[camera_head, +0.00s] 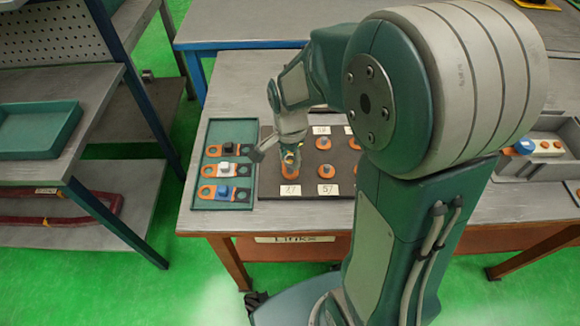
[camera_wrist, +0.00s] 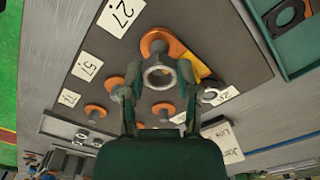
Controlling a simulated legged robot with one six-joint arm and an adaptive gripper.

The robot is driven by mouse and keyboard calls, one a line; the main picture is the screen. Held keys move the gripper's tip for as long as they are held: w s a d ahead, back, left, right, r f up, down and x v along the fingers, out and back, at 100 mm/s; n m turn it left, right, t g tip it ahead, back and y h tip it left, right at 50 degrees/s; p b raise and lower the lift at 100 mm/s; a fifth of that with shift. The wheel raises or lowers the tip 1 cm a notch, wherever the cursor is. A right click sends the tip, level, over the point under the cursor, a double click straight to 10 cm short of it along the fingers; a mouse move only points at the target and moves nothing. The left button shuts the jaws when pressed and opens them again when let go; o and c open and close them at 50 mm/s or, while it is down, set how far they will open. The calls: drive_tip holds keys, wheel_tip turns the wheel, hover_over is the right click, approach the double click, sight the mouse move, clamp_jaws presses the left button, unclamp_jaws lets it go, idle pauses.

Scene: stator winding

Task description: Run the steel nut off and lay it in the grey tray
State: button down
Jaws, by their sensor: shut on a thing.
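In the wrist view, my gripper (camera_wrist: 158,80) is shut on the steel nut (camera_wrist: 158,76), with one fingertip on each side. The nut's hole faces the camera, and I see no stud filling it. An orange lug with a round post (camera_wrist: 158,44) lies just beyond the nut; I cannot tell the gap between them. In the head view, my gripper (camera_head: 290,145) is over the left part of the dark board (camera_head: 307,166), and the nut is too small to make out. A grey tray (camera_head: 545,145) stands at the right of the bench, partly behind my arm.
Several orange lugs with numbered white cards sit on the board. A yellow piece (camera_wrist: 198,67) and another ring-shaped part (camera_wrist: 209,95) are close by the right finger. A green tray (camera_head: 222,128) with more lugs lies left of the board. A teal tray (camera_head: 38,130) rests on the left shelf.

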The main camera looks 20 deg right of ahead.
drive_tip(key=shift+r, duration=2.2)
drive_tip(key=shift+s, duration=0.1)
